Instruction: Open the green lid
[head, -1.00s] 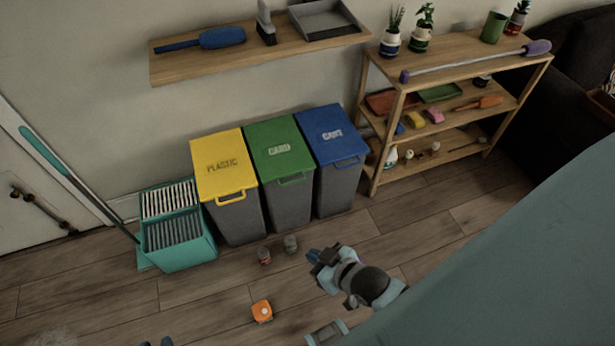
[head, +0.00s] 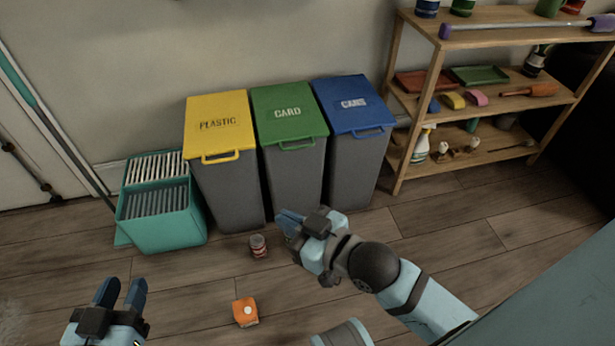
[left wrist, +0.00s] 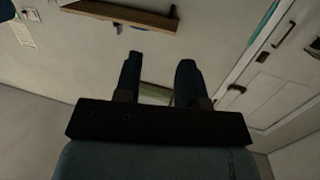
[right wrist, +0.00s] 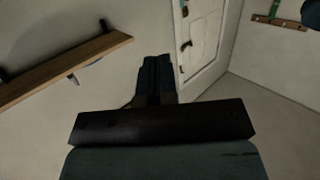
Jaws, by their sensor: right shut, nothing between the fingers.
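The green lid (head: 287,113) marked CARD lies shut on the middle grey bin (head: 295,182), with a green handle (head: 297,145) at its front edge. My right gripper (head: 289,219) is in front of and below this bin in the head view, shut and empty. Its closed fingers also show in the right wrist view (right wrist: 155,72). My left gripper (head: 121,290) is at the lower left, open and empty, away from the bins. Its parted fingers also show in the left wrist view (left wrist: 158,75).
A yellow-lidded bin (head: 217,123) stands left and a blue-lidded bin (head: 352,104) right of the green one. A teal bucket (head: 163,217) stands further left. A can (head: 258,246) and an orange box (head: 245,312) lie on the floor. A wooden shelf (head: 497,96) stands right.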

